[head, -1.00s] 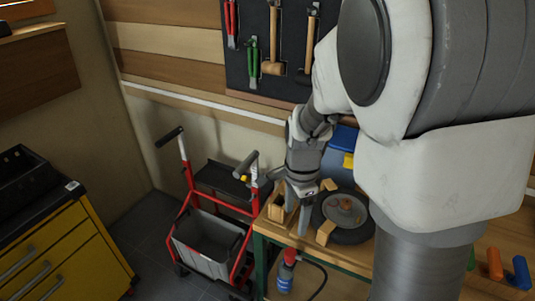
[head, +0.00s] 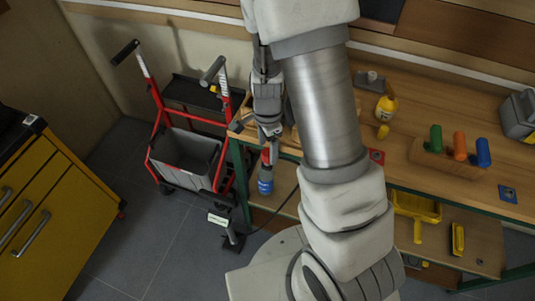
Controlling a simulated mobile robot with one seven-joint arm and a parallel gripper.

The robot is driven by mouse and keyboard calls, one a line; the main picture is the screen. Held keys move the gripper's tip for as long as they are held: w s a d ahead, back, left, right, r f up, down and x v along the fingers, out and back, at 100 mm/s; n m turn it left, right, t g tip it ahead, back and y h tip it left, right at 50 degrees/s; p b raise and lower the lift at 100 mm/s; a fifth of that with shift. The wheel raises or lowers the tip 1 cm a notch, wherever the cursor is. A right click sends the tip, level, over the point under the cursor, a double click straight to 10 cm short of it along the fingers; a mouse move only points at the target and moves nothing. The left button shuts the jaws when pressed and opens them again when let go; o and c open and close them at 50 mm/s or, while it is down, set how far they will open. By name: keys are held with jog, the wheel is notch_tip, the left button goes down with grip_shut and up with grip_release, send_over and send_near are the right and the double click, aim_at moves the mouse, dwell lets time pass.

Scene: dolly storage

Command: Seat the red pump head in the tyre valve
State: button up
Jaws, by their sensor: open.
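My gripper (head: 269,132) points down near the left end of the wooden workbench, small in the head view. It is open, and I see nothing held between its fingers. A red-topped blue bottle-like thing (head: 265,186) shows just below it in the picture; I cannot tell if they touch. A black hose (head: 284,205) runs down from behind my arm toward a dark stand with a pale label (head: 219,219) on the floor. I cannot make out the red pump head for certain. The tyre and its valve are hidden behind my arm.
A red hand trolley (head: 150,88) with a grey bin (head: 184,153) stands left of the workbench (head: 400,100). A yellow drawer cabinet (head: 55,205) is at far left. A yellow bottle (head: 386,107) and a rack of coloured handles (head: 448,157) stand right of my arm.

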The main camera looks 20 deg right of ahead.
aim_at(268, 152)
jog(key=shift+f, duration=1.7)
grip_shut()
